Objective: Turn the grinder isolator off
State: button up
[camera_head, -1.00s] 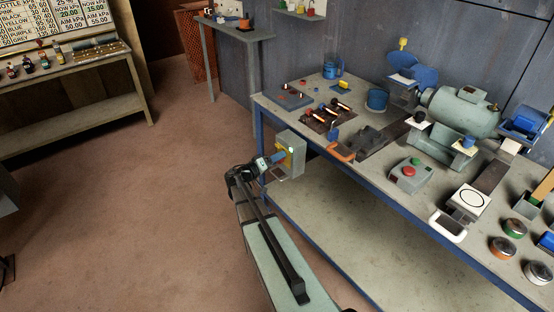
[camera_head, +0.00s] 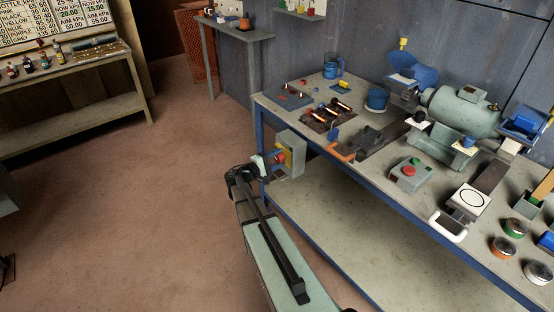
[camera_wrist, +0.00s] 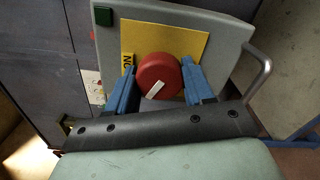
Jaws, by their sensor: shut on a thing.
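The grinder isolator (camera_head: 291,152) is a grey box at the near left corner of the bench. The wrist view shows its grey cover (camera_wrist: 228,33), yellow plate (camera_wrist: 197,42) and round red knob (camera_wrist: 158,72). A white mark on the knob slants up to the right. Sideways lettering, seemingly "ON", shows left of the knob; any other label is hidden. A dark green square (camera_wrist: 104,16) sits at the cover's upper left corner. My gripper (camera_wrist: 161,84) has its blue fingers on either side of the knob, shut on it. It also shows in the head view (camera_head: 273,160).
A grey handle (camera_wrist: 262,75) sticks out at the box's right side. The bench (camera_head: 352,178) above holds a grinder (camera_head: 460,112), a red-and-green button box (camera_head: 408,175) and several tools. Open floor (camera_head: 120,220) lies to the left.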

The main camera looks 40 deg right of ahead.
jog(key=n, duration=0.5)
jog(key=shift+w, duration=0.1)
dwell(0.5)
jog(key=o, duration=1)
jog(key=a, duration=1.4)
